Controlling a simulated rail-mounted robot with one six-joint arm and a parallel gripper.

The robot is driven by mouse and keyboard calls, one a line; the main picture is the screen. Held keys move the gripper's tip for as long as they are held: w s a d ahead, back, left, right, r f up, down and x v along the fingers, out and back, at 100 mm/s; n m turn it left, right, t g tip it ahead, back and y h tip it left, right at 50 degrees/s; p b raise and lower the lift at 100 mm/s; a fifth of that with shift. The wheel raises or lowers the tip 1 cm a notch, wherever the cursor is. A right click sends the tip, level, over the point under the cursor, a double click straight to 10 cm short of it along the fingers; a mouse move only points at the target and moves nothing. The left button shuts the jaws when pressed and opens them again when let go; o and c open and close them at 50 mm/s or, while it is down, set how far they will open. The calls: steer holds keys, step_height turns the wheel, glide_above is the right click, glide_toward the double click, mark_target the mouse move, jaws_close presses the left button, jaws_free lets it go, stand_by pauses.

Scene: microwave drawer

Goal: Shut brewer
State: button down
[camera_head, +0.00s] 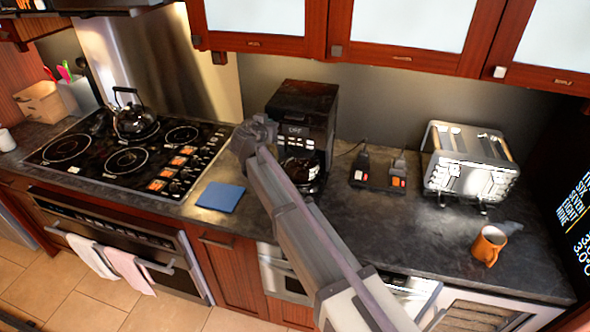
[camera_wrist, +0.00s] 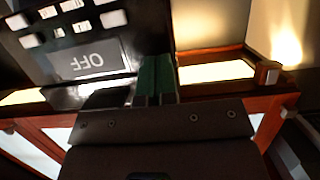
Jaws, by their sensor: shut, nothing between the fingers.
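The brewer is a black coffee machine (camera_head: 312,97) on the counter, right of the stove. A glass carafe (camera_head: 299,170) sits in its lower part, partly hidden by my arm. I cannot tell how far its lid is open or shut. My gripper (camera_head: 254,128) is at the brewer's left front side, near the height of its panel. In the wrist view, the brewer's button panel (camera_wrist: 80,50) with an upside-down OFF display fills the upper left. My shut, empty gripper (camera_wrist: 154,75) shows green-padded fingers close beside the panel; contact is unclear.
A stove with a black kettle (camera_head: 133,118) is on the left. Red wall cabinets (camera_head: 440,55) hang above.

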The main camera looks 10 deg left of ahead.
steer(key=shift+w+d, duration=0.15)
steer(key=shift+w, duration=2.05)
steer(key=shift+w+d, duration=0.2)
steer(key=shift+w, duration=2.05)
steer(key=shift+w+d, duration=0.15)
steer(key=shift+w, duration=2.05)
steer(key=s, duration=1)
steer(key=shift+s+a, duration=0.1)
steer(key=shift+a, duration=0.25)
